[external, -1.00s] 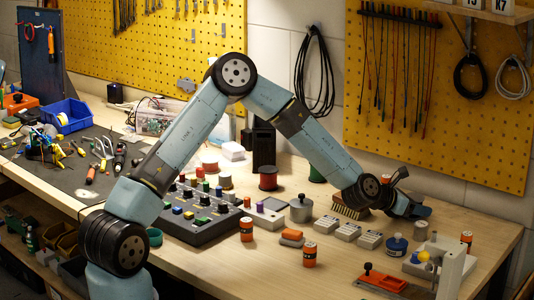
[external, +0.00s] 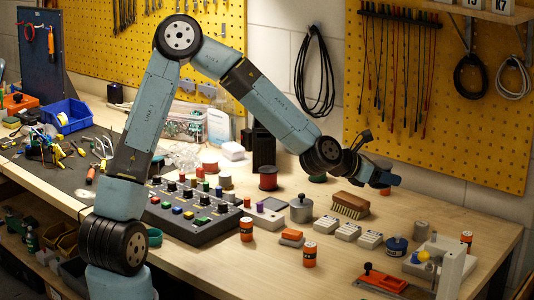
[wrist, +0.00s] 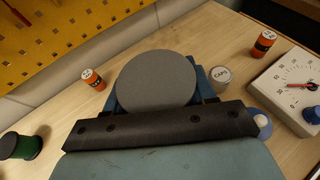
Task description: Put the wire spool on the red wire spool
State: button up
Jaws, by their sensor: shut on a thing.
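My gripper (external: 384,178) is in the air above the back right of the bench, beyond the brush. In the wrist view my gripper (wrist: 155,85) is shut on a wire spool (wrist: 157,79). Only the spool's round grey end face shows, between the blue fingers; its wire is hidden. In the external view I cannot make this spool out. The red wire spool (external: 268,178) stands upright on the bench, to the left of my gripper and apart from it. The red spool does not show in the wrist view.
A green spool (external: 318,178) stands right of the red one; it also shows in the wrist view (wrist: 20,145). A black box (external: 264,148) stands behind the red spool. A lidded grey pot (external: 301,208) and brush (external: 350,205) are in front. The pegboard (external: 440,100) is behind.

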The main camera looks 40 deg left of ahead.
jog(key=shift+s+a+r, duration=0.25)
jog(key=shift+s+a, duration=0.05)
jog(key=shift+s, duration=0.2)
jog(key=s+a+r+n+t+y, duration=0.2)
jog(key=a+n+y, duration=0.65)
jog(key=a, duration=1.35)
jog(key=s+a+r+n+g+y, duration=0.25)
jog(key=s+a+y, duration=0.2)
jog(key=a, duration=0.35)
jog(key=s+a+r+n+g+y, duration=0.1)
jog(key=s+a+r+n+y, duration=0.15)
jog(key=s+a, duration=0.45)
send_over(269, 167)
jog(key=s, duration=0.2)
jog(key=shift+n, duration=0.35)
jog(key=f, duration=0.9)
jog(key=shift+w+f, duration=0.15)
jog(key=shift+w, duration=0.1)
jog(key=shift+w+f, duration=0.55)
jog(key=shift+f, duration=0.1)
jog(key=f, duration=0.3)
jog(key=shift+w+f, duration=0.2)
